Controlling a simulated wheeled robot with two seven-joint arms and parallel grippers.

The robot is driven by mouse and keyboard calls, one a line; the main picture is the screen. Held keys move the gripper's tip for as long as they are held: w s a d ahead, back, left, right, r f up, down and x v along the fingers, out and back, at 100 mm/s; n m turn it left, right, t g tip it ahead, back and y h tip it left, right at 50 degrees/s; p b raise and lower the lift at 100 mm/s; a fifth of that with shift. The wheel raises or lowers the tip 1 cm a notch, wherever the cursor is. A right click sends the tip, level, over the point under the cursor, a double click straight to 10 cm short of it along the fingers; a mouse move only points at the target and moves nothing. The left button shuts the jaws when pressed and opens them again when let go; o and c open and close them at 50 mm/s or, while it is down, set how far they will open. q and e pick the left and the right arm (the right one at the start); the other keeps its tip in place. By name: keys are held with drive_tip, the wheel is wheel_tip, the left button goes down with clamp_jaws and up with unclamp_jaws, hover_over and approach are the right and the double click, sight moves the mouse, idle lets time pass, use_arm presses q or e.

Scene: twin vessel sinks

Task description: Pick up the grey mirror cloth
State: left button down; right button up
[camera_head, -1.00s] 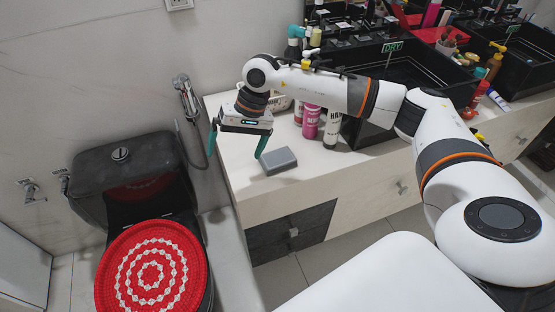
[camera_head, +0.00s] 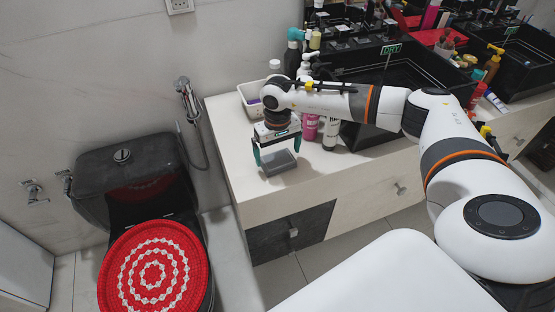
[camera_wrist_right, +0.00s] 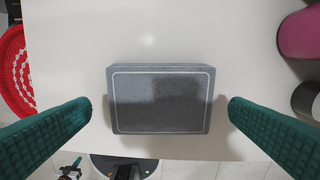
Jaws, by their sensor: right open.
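The grey mirror cloth (camera_head: 279,164) is a folded grey block lying flat on the white counter near its left front edge. In the right wrist view the cloth (camera_wrist_right: 160,98) has a pale border line and lies centred between the fingers. My right gripper (camera_head: 277,158) is above the cloth, pointing down, with its green fingers spread to either side. In the right wrist view the gripper (camera_wrist_right: 160,108) is open, with a gap between each finger and the cloth. My left gripper is not in view.
A white basket (camera_head: 250,100) is behind. The black sink (camera_head: 375,135) is further right. A black toilet with a red cover (camera_head: 153,268) is at left. Bare counter (camera_head: 236,150) lies left of the cloth.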

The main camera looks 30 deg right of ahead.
sight(278, 159)
wheel_tip(278, 159, down, 2)
drive_tip(key=shift+f, duration=0.15)
drive_tip(key=c, duration=0.8)
drive_tip(key=shift+c, duration=0.2)
drive_tip(key=shift+r, duration=0.2)
wheel_tip(278, 159, up, 10)
drive_tip(key=b, duration=0.1)
drive_tip(key=shift+f, duration=0.1)
